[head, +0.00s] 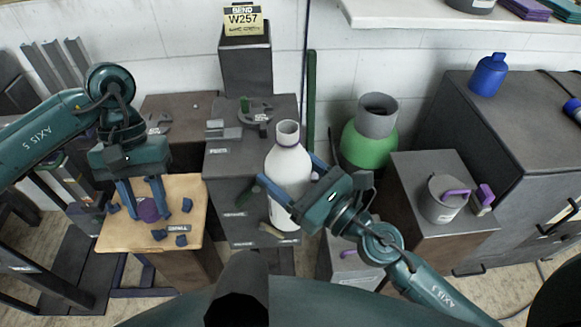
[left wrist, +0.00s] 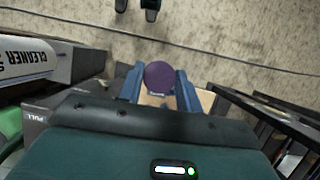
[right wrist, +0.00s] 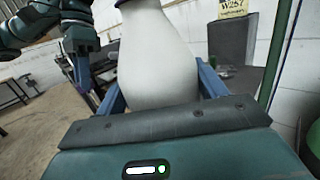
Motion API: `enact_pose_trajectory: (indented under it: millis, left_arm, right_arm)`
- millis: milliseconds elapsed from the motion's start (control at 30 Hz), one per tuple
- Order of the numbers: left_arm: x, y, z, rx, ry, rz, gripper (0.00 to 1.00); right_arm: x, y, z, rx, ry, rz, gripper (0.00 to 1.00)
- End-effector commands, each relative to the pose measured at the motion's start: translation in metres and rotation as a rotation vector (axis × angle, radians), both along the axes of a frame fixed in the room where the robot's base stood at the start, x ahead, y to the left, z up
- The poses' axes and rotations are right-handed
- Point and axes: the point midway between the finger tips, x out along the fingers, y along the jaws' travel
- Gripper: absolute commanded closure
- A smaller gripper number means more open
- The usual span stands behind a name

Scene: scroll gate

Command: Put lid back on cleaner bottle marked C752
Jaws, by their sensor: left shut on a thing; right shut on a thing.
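The white cleaner bottle (head: 287,166) stands upright in the middle of the head view, its mouth open and uncovered. My right gripper (head: 291,187) is shut around its body, which fills the middle of the right wrist view (right wrist: 158,62). The bottle lies sideways in the left wrist view (left wrist: 28,60), where "CLEANER" is readable; I cannot read C752. My left gripper (head: 144,206) is shut on a purple lid (head: 148,210) at the small wooden-topped stand, left of the bottle. The lid also shows between the fingers in the left wrist view (left wrist: 160,77).
Several dark blue pieces (head: 159,235) lie around the lid on the wooden top (head: 190,207). Grey cabinets (head: 225,165) stand behind the bottle. A green container (head: 366,148) and a grey mug-like can with a purple handle (head: 441,202) are to the right.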

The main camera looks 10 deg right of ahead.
Motion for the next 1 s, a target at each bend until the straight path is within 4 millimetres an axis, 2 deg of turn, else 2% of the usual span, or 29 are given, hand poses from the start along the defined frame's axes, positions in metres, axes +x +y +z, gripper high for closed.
enact_pose_trajectory:
  millis: [167,267,533,800,1000]
  left_arm:
    - [0.011,-0.020,0.014,-0.004,-0.004,0.077,0.86]
    - [0.022,-0.045,0.032,-0.005,-0.006,0.181,0.86]
    - [0.042,-0.127,0.099,-0.007,-0.007,0.533,0.86]
    - [0.039,-0.201,0.164,-0.008,-0.009,0.848,0.86]
    - [0.030,-0.232,0.191,-0.004,-0.007,0.987,0.86]
  right_arm:
    - [0.000,0.000,0.003,0.003,-0.005,-0.001,0.71]
    - [0.000,0.000,0.003,0.003,-0.007,-0.001,0.71]
    - [0.000,0.000,0.004,0.004,-0.007,-0.001,0.71]
    - [0.000,0.000,0.004,0.004,-0.007,-0.001,0.71]
    - [0.000,0.000,0.004,0.004,-0.007,-0.001,0.71]
